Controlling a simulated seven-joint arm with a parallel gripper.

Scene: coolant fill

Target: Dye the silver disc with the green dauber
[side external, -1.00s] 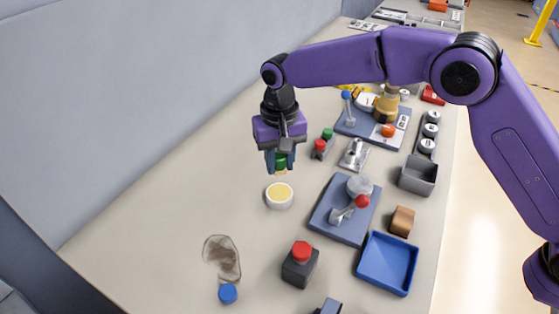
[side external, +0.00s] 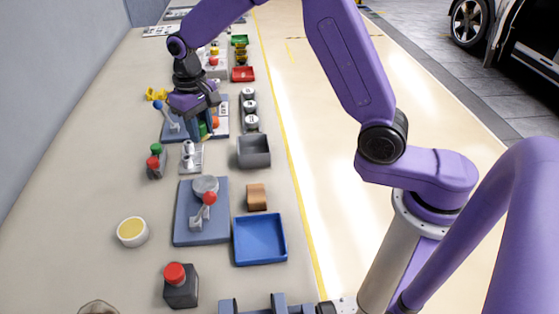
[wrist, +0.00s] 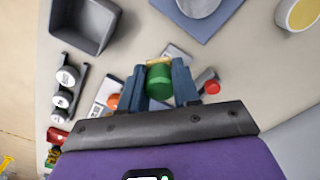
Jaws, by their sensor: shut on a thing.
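My gripper (side external: 203,131) is shut on the green dauber (wrist: 159,83), whose tan end (wrist: 160,61) shows between the fingers in the wrist view. In the side view only a little of the dauber's green (side external: 203,128) shows between the fingers. The silver disc (side external: 205,185) sits on a blue plate (side external: 186,226) beside a red-knobbed lever; part of the disc shows at the wrist view's top edge (wrist: 198,5). My gripper is apart from the disc, farther back, near the far blue board and a metal bracket (side external: 190,158).
A white cup with yellow inside (side external: 132,231) stands front left. A grey bin (side external: 254,152), wooden block (side external: 256,196) and blue tray (side external: 260,240) are right. A red-green button pair (side external: 155,161) stands left of the bracket.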

